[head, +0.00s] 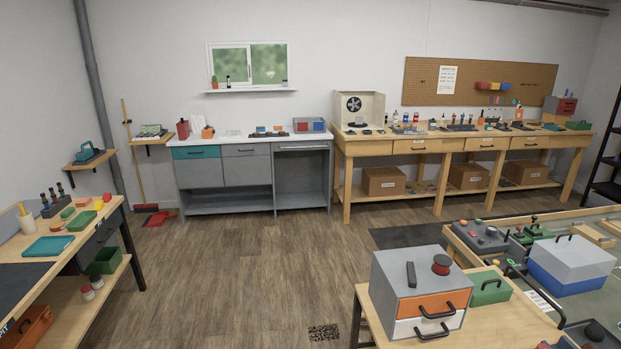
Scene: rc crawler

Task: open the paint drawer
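Neither of my grippers is in view. A wooden workbench (346,146) stands along the back wall, with a fan box (343,97) and several small bottles (406,118) on top. Its front has a left drawer (400,148), a middle drawer (478,145) and a right drawer (540,143), each with a small pale label and all looking shut. The labels are too small to read, so I cannot tell which is the paint drawer. A grey cabinet left of the bench has a shut teal drawer (190,153).
Open wooden floor (270,270) lies in the middle. A left bench (90,232) and a near-right table (375,318) with a grey drawer box (392,283) flank it. A dark mat (400,237) lies before the wooden workbench.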

